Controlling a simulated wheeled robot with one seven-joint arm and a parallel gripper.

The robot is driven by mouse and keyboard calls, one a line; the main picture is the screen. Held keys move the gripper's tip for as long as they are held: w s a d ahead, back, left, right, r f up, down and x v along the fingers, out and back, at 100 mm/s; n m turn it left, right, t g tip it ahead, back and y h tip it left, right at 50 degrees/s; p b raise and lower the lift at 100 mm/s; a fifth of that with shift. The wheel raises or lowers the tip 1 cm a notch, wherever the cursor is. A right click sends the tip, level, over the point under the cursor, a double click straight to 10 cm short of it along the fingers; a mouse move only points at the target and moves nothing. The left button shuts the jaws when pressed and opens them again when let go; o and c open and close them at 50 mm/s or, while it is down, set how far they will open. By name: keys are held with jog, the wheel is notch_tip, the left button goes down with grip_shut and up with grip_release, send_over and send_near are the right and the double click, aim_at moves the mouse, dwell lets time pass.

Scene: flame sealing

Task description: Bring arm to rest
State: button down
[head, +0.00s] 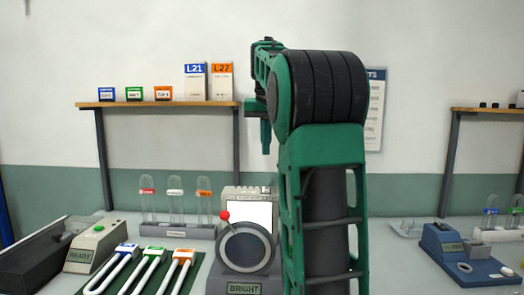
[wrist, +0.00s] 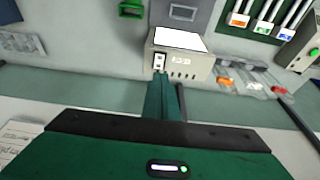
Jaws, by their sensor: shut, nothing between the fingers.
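My green arm rises in front of the bench in the head view, with its dark ribbed joint at the top. My gripper (head: 266,138) hangs from the folded end of the arm, above the bench and left of the joint. In the wrist view my gripper (wrist: 165,98) shows as two green fingers close together, shut and empty. It appears in front of a grey instrument with a white screen (wrist: 180,40), apart from it as far as I can tell. The same instrument (head: 230,194) stands on the bench in the head view.
A round dial labelled BRIGHT (head: 244,249) with a red knob stands at the front. U-shaped glass tubes (head: 150,268) lie on a green mat, beside a READY box (head: 93,247). A blue device (head: 455,255) is at the right. A shelf (head: 160,104) hangs behind.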

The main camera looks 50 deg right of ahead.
dwell(0.4)
jog(key=s+a+f+n, duration=0.1)
jog(key=s+a+f, duration=0.6)
jog(key=f, duration=0.3)
jog(key=s+a+f+n+g+y, duration=0.1)
jog(key=s+a+f, duration=0.6)
jog(key=s+f, duration=0.2)
jog(key=s+a+f+n+g+y, duration=0.1)
jog(key=s+a+f, duration=0.7)
jog(key=f, duration=0.4)
jog(key=shift+s, duration=0.6)
jog(key=shift+a, duration=0.1)
jog(key=shift+w+f, duration=0.2)
jog(key=shift+w, duration=0.45)
